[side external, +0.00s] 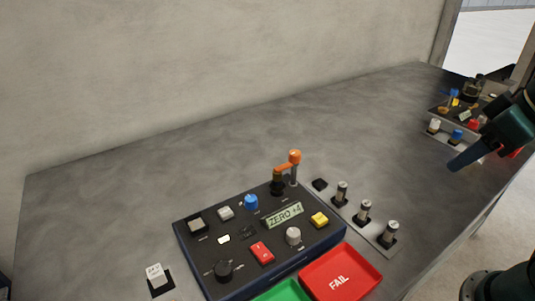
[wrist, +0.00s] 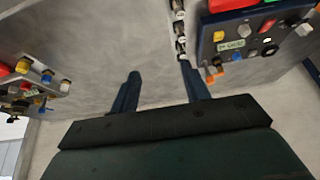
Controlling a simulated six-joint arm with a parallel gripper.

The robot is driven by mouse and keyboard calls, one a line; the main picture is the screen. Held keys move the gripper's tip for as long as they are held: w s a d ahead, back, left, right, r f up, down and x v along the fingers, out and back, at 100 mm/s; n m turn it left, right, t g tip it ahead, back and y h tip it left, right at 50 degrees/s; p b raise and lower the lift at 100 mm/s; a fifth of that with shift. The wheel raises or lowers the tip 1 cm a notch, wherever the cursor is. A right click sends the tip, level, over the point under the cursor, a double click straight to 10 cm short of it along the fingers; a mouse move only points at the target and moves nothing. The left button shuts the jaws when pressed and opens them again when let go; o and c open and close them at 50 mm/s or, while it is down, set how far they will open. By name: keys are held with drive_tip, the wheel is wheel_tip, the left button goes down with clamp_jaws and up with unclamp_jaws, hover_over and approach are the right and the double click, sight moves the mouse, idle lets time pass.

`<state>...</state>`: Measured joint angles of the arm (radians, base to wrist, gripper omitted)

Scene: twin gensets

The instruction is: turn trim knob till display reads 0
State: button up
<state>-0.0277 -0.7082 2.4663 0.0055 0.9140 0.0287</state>
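A dark panel box (side external: 300,257) stands on the grey bench. Its display (side external: 285,216) reads "ZERO +4". A black round knob (side external: 223,271) and a pale grey knob (side external: 293,236) sit on it; I cannot tell which is the trim knob. The box also shows upside down in the wrist view at upper right, with its display (wrist: 231,44) too small to read. My gripper (side external: 457,163) is far to the right of this box, near a second panel. In the wrist view my gripper (wrist: 160,72) is open, its blue fingers apart with only bench between them.
The box also carries a blue knob (side external: 251,202), a red switch (side external: 262,252), a yellow button (side external: 319,219) and an orange-topped lever (side external: 294,157). A red FAIL tray (side external: 355,263) and a green tray (side external: 283,291) lie in front. A second panel (side external: 436,132) stands far right.

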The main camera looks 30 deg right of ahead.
drive_tip(key=w+a+r+g, duration=0.2)
drive_tip(key=w+a, duration=0.2)
drive_tip(key=w, duration=0.2)
drive_tip(key=m+g, duration=0.2)
drive_tip(key=g, duration=0.2)
hover_over(294, 233)
drive_tip(key=a, duration=0.1)
wheel_tip(294, 233, down, 5)
drive_tip(key=shift+w+h, duration=0.1)
drive_tip(key=shift+h, duration=0.3)
drive_tip(key=shift+f, duration=0.2)
drive_tip(key=f, duration=0.9)
drive_tip(key=d+f, duration=0.1)
drive_tip(key=f, duration=0.3)
drive_tip(key=shift+f, duration=0.25)
drive_tip(key=c, duration=1)
